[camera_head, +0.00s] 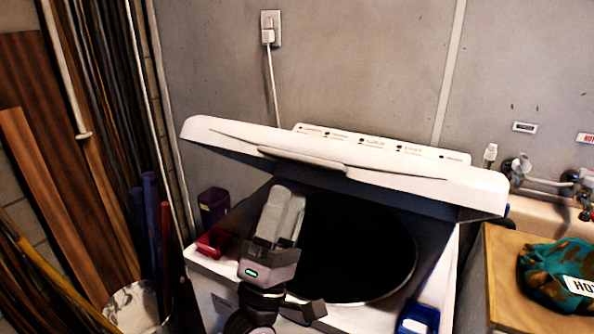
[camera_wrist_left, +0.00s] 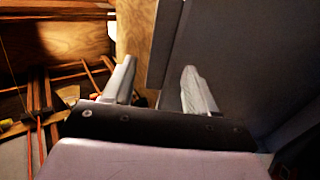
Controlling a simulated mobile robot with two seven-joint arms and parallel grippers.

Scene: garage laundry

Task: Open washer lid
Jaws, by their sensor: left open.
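The white washer (camera_head: 438,293) stands in the middle of the head view. Its lid (camera_head: 242,139) is raised at a slant, and the dark round drum opening (camera_head: 358,250) shows below it. A grey handle strip (camera_head: 303,160) runs along the lid's front edge. My left gripper (camera_head: 284,204) is in front of the drum opening, below the lid's left part, with its fingers pointing up. In the left wrist view its two fingers (camera_wrist_left: 160,88) are apart with nothing between them. A dark grey panel (camera_wrist_left: 240,65) fills the right side there, close to the right finger. My right gripper is not in view.
A red box (camera_head: 214,242) and a dark purple container (camera_head: 213,205) sit at the washer's left, and a blue box (camera_head: 418,318) at its front right. A wooden-topped cabinet (camera_head: 508,272) with a teal cloth (camera_head: 553,268) is at the right. Boards and poles lean at the left.

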